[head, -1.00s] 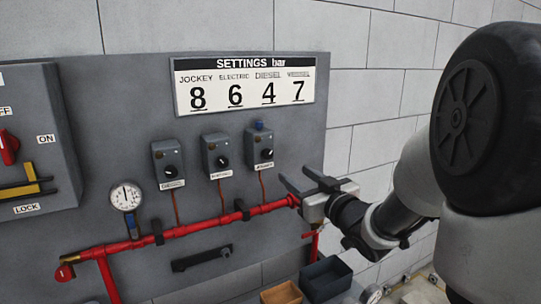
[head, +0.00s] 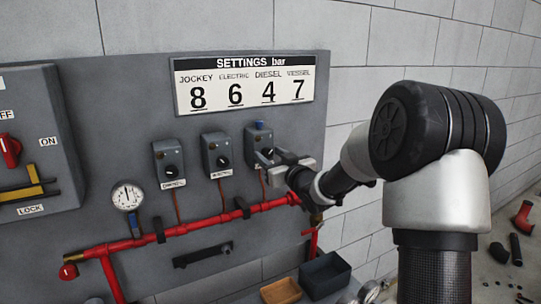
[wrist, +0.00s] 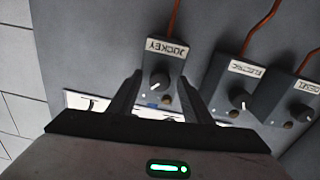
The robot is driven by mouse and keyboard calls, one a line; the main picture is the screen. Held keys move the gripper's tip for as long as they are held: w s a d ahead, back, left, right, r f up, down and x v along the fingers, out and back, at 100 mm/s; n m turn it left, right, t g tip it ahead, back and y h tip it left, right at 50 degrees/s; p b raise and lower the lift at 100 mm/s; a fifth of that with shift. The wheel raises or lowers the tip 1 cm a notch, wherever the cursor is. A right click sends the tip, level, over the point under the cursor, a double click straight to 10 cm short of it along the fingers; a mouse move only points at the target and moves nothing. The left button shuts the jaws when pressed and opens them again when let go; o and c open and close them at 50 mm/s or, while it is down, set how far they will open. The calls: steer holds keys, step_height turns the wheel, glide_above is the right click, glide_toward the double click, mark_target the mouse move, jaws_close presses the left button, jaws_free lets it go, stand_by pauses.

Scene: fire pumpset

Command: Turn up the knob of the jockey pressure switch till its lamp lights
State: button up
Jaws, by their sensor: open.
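The jockey pressure switch (head: 250,137) is the rightmost of three grey boxes on the panel in the head view, with a blue piece on top. In the wrist view it appears upside down with its JOCKEY label (wrist: 167,50). Its black knob (wrist: 160,81) has a white pointer mark. The small lamp (wrist: 168,98) beside the knob looks dark brown and unlit. My gripper (head: 265,157) is open in front of this box. In the wrist view my gripper (wrist: 159,82) has one finger on each side of the knob, and contact is not visible.
The electric switch (wrist: 232,90) and diesel switch (wrist: 290,98) stand beside it. A settings board (head: 245,82) above reads jockey 8, electric 6, diesel 4, vessel 7. A red pipe (head: 190,228), a gauge (head: 127,196) and a dark bin (head: 325,275) are below.

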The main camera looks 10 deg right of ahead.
steer(key=c, duration=1.1)
steer(key=shift+o, duration=0.2)
steer(key=shift+m, duration=0.5)
steer(key=o, duration=1.1)
steer(key=shift+c, duration=0.2)
steer(key=b+v, duration=0.2)
steer(key=v, duration=1.5)
steer(key=shift+s+b, duration=0.25)
steer(key=shift+b, duration=0.05)
steer(key=shift+r, duration=0.15)
